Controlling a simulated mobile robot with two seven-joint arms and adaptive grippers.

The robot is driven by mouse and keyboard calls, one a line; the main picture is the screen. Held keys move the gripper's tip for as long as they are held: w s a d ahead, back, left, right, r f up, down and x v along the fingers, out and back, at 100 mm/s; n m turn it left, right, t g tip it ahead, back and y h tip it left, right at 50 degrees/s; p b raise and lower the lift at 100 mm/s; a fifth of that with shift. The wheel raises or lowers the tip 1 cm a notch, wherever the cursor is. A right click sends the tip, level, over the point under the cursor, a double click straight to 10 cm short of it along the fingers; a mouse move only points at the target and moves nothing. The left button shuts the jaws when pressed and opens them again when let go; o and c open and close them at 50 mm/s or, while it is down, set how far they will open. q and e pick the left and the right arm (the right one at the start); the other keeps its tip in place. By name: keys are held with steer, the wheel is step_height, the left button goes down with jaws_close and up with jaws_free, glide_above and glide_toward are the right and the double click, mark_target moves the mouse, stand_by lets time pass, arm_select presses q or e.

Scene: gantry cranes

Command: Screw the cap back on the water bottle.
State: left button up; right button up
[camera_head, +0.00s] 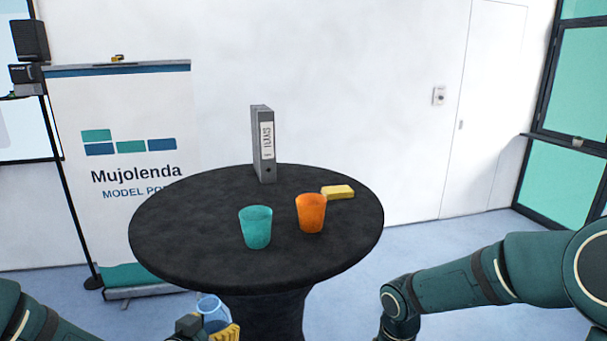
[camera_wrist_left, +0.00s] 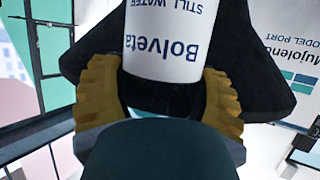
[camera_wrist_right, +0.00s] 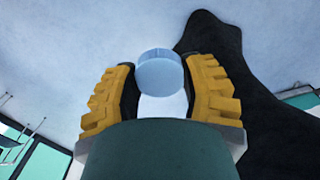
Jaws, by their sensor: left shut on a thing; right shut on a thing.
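The water bottle (camera_wrist_left: 168,45) has a white label reading "Bolveta still water". My left gripper (camera_wrist_left: 160,90) is shut around it, one yellow finger on each side. In the head view the bottle's clear bluish top (camera_head: 211,308) shows at the bottom edge, beside the left gripper (camera_head: 208,328); no cap shows on it there. A pale blue round cap (camera_wrist_right: 160,68) is between the fingers of my right gripper (camera_wrist_right: 160,82), which is shut on it. The right gripper is out of the head view.
A round black table (camera_head: 180,235) stands ahead. On it are a teal cup (camera_head: 256,228), an orange cup (camera_head: 311,213), a yellow sponge (camera_head: 338,192) and a grey binder (camera_head: 263,145). A banner (camera_head: 130,160) stands behind left.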

arm_select(q)
steer(key=shift+f, duration=0.15)
arm_select(e)
steer(key=shift+f, duration=0.1)
stand_by(0.3)
arm_select(q)
steer(key=d+f+m+g+h, duration=0.5)
steer(key=d+f+m+h, duration=0.2)
steer(key=d+f, duration=0.6)
steer(key=shift+d+m+g, duration=0.3)
steer(key=shift+d+m, duration=0.2)
steer(key=shift+d, duration=0.05)
arm_select(e)
steer(key=shift+a, duration=0.1)
steer(key=w+a+r+n, duration=0.1)
steer(key=a+r+n, duration=0.2)
steer(key=a+r, duration=0.3)
steer(key=w+a+r+n, duration=0.1)
steer(key=a+r+n, duration=0.3)
steer(key=a, duration=1.2)
steer(key=shift+w+r+n, duration=0.2)
steer(key=shift+r+n, duration=0.1)
steer(key=shift+r, duration=0.55)
steer(key=shift+d+f, duration=0.1)
steer(key=shift+f, duration=0.05)
steer(key=shift+f, duration=1.9)
